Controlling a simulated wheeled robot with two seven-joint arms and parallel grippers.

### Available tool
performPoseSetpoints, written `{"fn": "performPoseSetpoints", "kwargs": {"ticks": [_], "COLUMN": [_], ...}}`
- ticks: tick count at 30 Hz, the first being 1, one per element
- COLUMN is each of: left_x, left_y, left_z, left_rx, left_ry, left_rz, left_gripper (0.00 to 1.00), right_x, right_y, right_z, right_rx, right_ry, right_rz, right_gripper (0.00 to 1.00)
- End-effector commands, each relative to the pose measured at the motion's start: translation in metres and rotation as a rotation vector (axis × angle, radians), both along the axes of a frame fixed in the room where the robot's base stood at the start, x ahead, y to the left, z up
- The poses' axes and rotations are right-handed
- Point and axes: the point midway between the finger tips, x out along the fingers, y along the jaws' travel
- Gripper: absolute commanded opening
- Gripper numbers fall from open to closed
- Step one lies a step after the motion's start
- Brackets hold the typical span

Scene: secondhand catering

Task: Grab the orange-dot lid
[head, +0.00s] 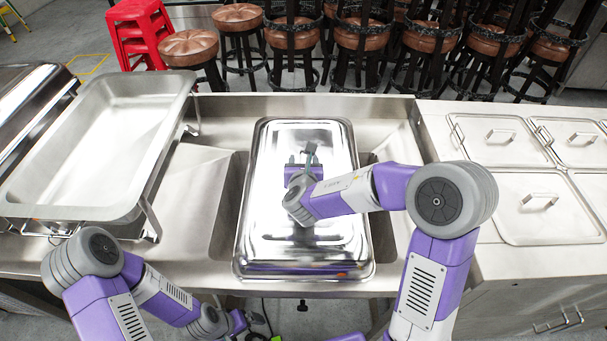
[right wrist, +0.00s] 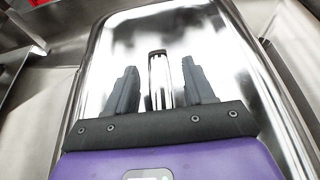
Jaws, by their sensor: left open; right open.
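A shiny rectangular metal lid (head: 262,205) sits over the sink basin in the middle of the counter. A small orange spot (head: 342,274) shows on its near edge, right of centre. My right gripper (head: 308,158) is above the top of the lid. In the right wrist view its two dark fingers (right wrist: 160,90) are open, one on each side of the lid's upright metal handle (right wrist: 160,75), with gaps showing. The handle's lower part is hidden by the gripper body. My left gripper (head: 258,328) is low, in front of the counter's edge, away from the lid.
A large open steel pan (head: 95,150) on a stand is to the left, with another chafing dish (head: 30,95) beyond it. Flat lids with handles (head: 545,205) cover the right counter. Brown stools (head: 365,35) and red stools (head: 138,30) stand behind.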

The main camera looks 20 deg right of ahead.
Motion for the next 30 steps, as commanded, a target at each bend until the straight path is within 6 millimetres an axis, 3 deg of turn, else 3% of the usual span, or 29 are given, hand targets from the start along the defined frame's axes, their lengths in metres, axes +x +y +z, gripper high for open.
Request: {"fn": "performPoseSetpoints", "kwargs": {"ticks": [8, 19, 30], "left_x": [0.0002, 0.0002, 0.0001], "left_y": [0.0, 0.0, 0.0], "left_z": [-0.0001, -0.0001, -0.0001], "left_rx": [0.0, 0.0, 0.0], "left_ry": [0.0, 0.0, 0.0], "left_rz": [0.0, 0.0, 0.0], "left_gripper": [0.97, 0.97, 0.97], "right_x": [0.0045, 0.0043, 0.0042], "right_y": [-0.0012, -0.0012, -0.0011], "right_z": [-0.0015, -0.0013, -0.0013], "right_rx": [0.0, 0.0, 0.001], "right_ry": [-0.001, -0.001, -0.001], "right_rz": [0.001, 0.0, 0.0], "right_gripper": [0.53, 0.0, 0.0]}}
